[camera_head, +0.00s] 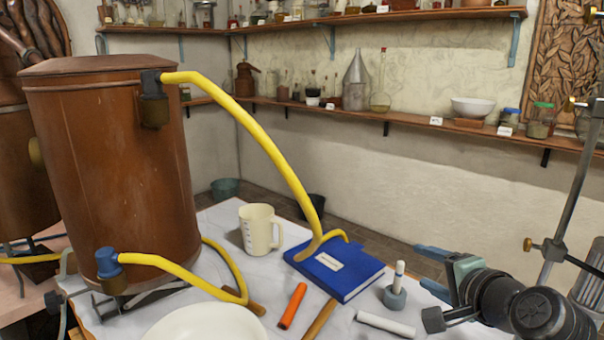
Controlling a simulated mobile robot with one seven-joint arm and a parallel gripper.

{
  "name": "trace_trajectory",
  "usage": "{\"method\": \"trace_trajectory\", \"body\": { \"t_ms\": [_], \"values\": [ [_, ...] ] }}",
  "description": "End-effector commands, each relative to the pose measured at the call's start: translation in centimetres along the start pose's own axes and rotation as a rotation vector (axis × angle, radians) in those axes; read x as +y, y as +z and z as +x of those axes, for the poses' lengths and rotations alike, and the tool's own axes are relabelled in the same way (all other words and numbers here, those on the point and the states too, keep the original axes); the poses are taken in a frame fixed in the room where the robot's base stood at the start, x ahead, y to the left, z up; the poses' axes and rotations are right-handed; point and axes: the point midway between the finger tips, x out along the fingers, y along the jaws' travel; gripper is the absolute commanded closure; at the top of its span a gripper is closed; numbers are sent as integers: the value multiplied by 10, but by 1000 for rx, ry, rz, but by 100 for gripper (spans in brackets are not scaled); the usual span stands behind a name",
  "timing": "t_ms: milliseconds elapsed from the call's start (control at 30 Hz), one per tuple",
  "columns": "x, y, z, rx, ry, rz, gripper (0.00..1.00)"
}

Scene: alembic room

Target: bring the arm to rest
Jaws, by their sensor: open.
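My gripper (421,268) is at the lower right, reaching in from the right edge. Its two blue fingers are apart and point left, with nothing visible between them. They are to the right of a blue book (335,270) lying on the white table (215,278). The gripper seems to be above or beside the table's right side; its exact height cannot be told. A small grey-blue holder with a white stick (396,289) stands on the table just left of the lower finger.
A copper vessel (110,160) stands at left. A yellow hose (250,125) arches from its top to the book. A cream jug (258,228), orange stick (293,305), white rod (386,324) and white dish (205,322) crowd the table. A metal stand (567,200) rises at right.

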Motion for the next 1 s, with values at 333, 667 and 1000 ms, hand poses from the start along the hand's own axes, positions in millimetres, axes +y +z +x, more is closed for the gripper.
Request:
{"method": "trace_trajectory", "body": {
  "t_ms": [333, 667, 1000],
  "values": [
    [-202, 103, -111, 540, -408, -884, 36],
    [-282, 207, -294, 1085, -721, -1251, 36],
    [-374, 198, -348, 1133, -731, -1269, 36]
  ]
}}
